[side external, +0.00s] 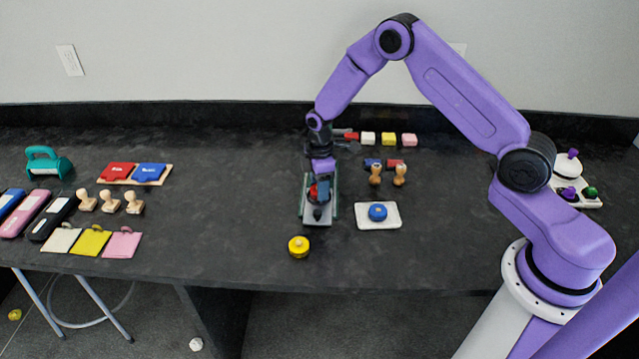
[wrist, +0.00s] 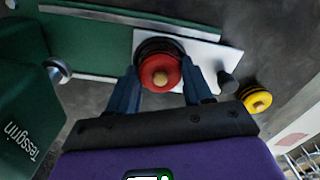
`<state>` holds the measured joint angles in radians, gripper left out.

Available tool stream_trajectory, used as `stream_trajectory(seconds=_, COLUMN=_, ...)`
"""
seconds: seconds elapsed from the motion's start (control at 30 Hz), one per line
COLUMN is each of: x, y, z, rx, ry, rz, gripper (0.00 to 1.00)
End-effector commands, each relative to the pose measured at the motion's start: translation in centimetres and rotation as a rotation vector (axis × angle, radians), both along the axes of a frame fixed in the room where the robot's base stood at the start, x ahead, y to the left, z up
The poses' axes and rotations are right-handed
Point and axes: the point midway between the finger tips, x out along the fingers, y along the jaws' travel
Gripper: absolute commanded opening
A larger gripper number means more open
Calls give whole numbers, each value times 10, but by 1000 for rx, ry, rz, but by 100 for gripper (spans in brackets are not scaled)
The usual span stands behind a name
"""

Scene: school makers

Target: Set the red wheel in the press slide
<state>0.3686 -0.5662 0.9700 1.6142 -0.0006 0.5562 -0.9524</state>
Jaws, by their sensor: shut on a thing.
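The red wheel (wrist: 160,73), with a tan centre knob and a dark rim below, is between the blue fingers of my gripper (wrist: 161,80). My gripper (side external: 319,194) is shut on it, and a bit of red (side external: 313,190) shows in the side view. The wheel is over the pale plate of the press slide (wrist: 203,52), which also shows in the side view (side external: 317,221). A dark knob is at the slide's near end. I cannot tell whether the wheel touches the slide. The green press body (wrist: 22,122) is at left in the wrist view.
A yellow wheel (side external: 299,247) stands in front of the slide near the table edge. A blue wheel (side external: 378,211) sits on a white tray (side external: 392,223) to the right. Stamps (side external: 375,174) stand behind it.

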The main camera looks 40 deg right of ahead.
Motion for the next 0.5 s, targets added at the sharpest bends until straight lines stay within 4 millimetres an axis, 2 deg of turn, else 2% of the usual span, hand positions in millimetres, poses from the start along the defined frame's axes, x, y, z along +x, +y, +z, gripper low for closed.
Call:
stream_trajectory(seconds=0.27, x=0, y=0, z=-5, rx=0, ry=0, rz=0, gripper=20)
stream_trajectory(seconds=0.3, x=0, y=0, z=-4, rx=0, ry=-1, rz=0, gripper=60)
stream_trajectory(seconds=0.5, x=0, y=0, z=-4, rx=0, ry=0, rz=0, gripper=61)
